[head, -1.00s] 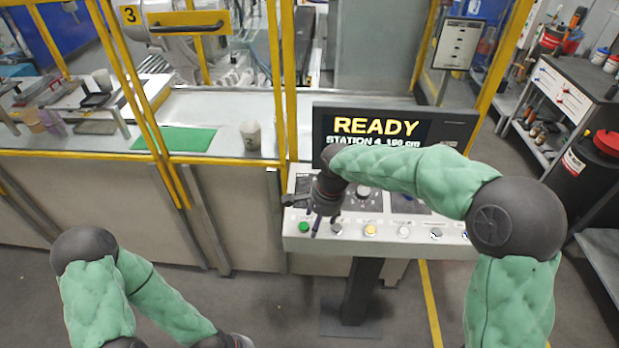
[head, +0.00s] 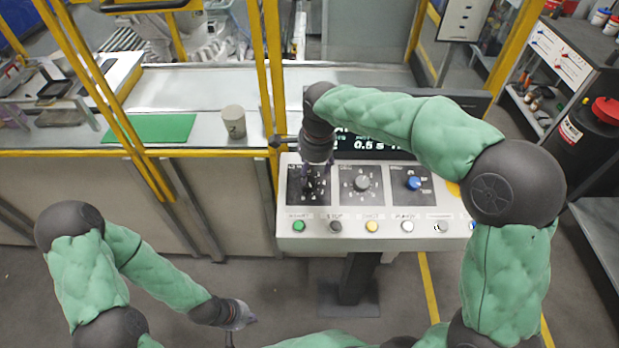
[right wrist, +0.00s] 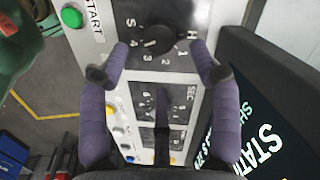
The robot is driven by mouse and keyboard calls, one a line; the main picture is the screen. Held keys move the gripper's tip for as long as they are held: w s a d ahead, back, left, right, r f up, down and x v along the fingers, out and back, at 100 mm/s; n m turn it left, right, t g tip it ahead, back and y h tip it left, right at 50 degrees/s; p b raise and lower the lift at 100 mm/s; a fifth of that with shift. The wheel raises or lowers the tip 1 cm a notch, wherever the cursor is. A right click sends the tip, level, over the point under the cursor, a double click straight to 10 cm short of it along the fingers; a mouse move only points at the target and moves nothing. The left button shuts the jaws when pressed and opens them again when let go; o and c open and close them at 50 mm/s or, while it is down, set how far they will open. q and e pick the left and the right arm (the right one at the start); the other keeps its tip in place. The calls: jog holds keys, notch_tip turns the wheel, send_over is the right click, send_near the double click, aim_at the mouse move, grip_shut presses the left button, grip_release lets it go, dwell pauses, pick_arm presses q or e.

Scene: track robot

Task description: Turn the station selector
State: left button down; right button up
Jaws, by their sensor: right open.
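The station selector is a black round knob (right wrist: 157,40) on a dark dial plate at the left end of the console, with S, 4, 3, 2, 1 and H around it in the right wrist view. Its pale mark seems to lie on the side of the 4. My right gripper (head: 309,184) points down over this dial plate in the head view and partly hides it. In the right wrist view its purple fingers (right wrist: 160,45) are apart, one on each side of the knob; contact cannot be told. My left gripper (head: 238,320) hangs low, away from the console; its fingers are unclear.
The console (head: 384,242) also has a grey knob (head: 362,183), a blue knob (head: 413,183) and a row of buttons, including a green one (head: 299,226). The display (head: 375,142) behind is partly hidden by my right arm. A yellow-framed fence (head: 270,75) stands behind left.

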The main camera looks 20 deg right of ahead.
aim_at(309, 180)
jog(key=f, duration=0.4)
jog(key=w+f+b, duration=0.1)
jog(key=f, duration=0.1)
jog(key=shift+a, duration=0.15)
jog(key=shift+r, duration=0.1)
jog(key=c, duration=1.1)
